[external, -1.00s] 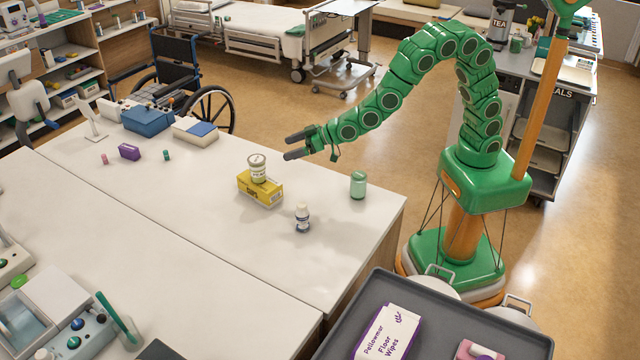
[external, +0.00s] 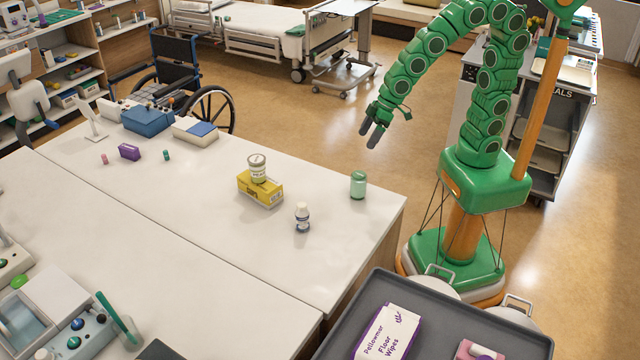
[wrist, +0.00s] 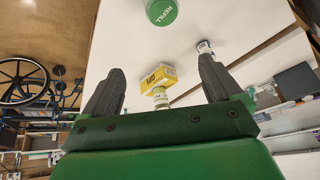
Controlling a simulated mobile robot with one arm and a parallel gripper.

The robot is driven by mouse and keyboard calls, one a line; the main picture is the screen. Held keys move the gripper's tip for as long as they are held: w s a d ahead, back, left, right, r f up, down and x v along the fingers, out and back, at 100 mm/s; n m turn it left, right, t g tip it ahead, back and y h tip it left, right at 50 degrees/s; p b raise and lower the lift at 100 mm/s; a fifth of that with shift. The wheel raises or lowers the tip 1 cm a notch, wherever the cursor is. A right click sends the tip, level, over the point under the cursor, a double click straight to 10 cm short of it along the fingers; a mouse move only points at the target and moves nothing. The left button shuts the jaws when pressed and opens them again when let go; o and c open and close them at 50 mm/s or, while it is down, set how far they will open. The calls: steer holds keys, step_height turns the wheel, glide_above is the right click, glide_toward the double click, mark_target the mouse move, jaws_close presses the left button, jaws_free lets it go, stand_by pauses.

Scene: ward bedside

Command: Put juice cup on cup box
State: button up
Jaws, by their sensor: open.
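The juice cup (external: 257,168), a small pale cup with a printed label, stands upright on the yellow cup box (external: 262,191) on the white table. In the wrist view the cup (wrist: 160,97) and the box (wrist: 158,78) show beyond my fingers. My gripper (external: 371,137) is open and empty, pointing down, past the table's right edge and apart from both. The gripper's dark fingers (wrist: 160,85) show spread in the wrist view.
A green jar (external: 358,185) stands near the table's right edge; its green lid (wrist: 162,12) shows in the wrist view. A small white-capped bottle (external: 302,218) stands in front of the box. A grey tray (external: 520,342) with a wipes pack (external: 388,332) is at the front.

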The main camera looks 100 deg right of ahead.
steer(key=s+d+r+g, duration=0.1)
steer(key=s+g, duration=0.1)
steer(key=s, duration=0.8)
steer(key=s+d+r+g, duration=0.1)
steer(key=s+g, duration=0.1)
steer(key=s, duration=0.8)
steer(key=s+d+r+n+g, duration=0.1)
steer(key=s+g, duration=0.2)
steer(key=s, duration=0.8)
steer(key=shift+d+r+h, duration=0.2)
steer(key=shift+h, duration=0.1)
